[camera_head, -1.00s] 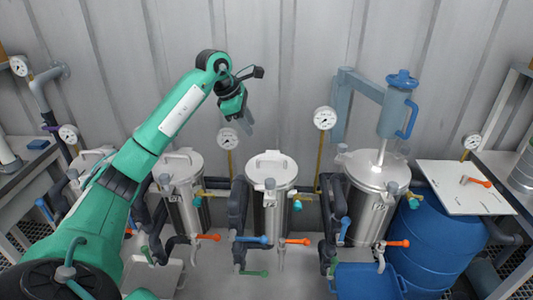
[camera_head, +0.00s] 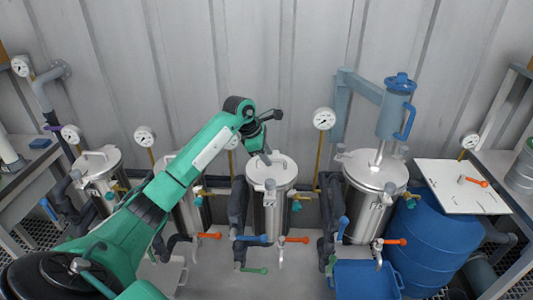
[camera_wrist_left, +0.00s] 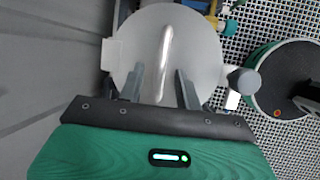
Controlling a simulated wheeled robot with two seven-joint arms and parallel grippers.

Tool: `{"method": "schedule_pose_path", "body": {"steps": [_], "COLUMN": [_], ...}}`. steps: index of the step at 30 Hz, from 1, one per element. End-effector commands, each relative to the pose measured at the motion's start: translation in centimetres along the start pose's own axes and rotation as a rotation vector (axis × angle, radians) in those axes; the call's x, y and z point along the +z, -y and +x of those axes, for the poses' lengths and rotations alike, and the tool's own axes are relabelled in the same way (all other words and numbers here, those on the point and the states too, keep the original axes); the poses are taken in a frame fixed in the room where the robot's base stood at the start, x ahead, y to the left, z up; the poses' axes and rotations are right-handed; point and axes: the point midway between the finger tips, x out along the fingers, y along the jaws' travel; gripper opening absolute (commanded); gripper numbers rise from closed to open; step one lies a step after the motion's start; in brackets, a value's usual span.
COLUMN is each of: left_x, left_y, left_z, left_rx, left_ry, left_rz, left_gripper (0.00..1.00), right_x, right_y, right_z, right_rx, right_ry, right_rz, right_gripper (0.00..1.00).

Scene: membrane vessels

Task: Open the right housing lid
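A steel housing (camera_head: 266,215) with a round, closed lid (camera_head: 262,178) stands in the middle of the head view. The lid also shows in the left wrist view (camera_wrist_left: 205,52), with a bar handle (camera_wrist_left: 167,50) across it and a clamp knob at its right edge. My left gripper (camera_head: 267,159) is over the back left part of this lid. My right gripper is not in view.
Two more housings stand left, one (camera_head: 99,172) clear and one partly behind my arm. Gauges, pipes and orange-handled valves surround them. A blue barrel (camera_head: 432,240) is at right.

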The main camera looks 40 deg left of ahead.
Motion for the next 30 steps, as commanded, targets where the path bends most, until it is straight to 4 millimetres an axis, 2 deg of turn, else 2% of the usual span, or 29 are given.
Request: {"method": "schedule_pose_path", "body": {"steps": [4, 9, 30], "left_x": [-0.01, 0.0, 0.36], "left_y": [0.0, 0.0, -0.97], "left_z": [0.0, -0.02, -0.87], "left_rx": [0.0, 0.0, -0.07], "left_ry": [0.0, 0.0, 0.001], "left_rz": [0.0, 0.0, -0.032], "left_gripper": [0.32, 0.0, 0.0], "right_x": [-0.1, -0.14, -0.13], "right_y": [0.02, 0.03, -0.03], "right_z": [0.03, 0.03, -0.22], "right_rx": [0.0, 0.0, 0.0], "right_ry": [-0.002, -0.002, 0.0], "right_rz": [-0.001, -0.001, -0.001], "right_gripper": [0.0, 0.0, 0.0]}}
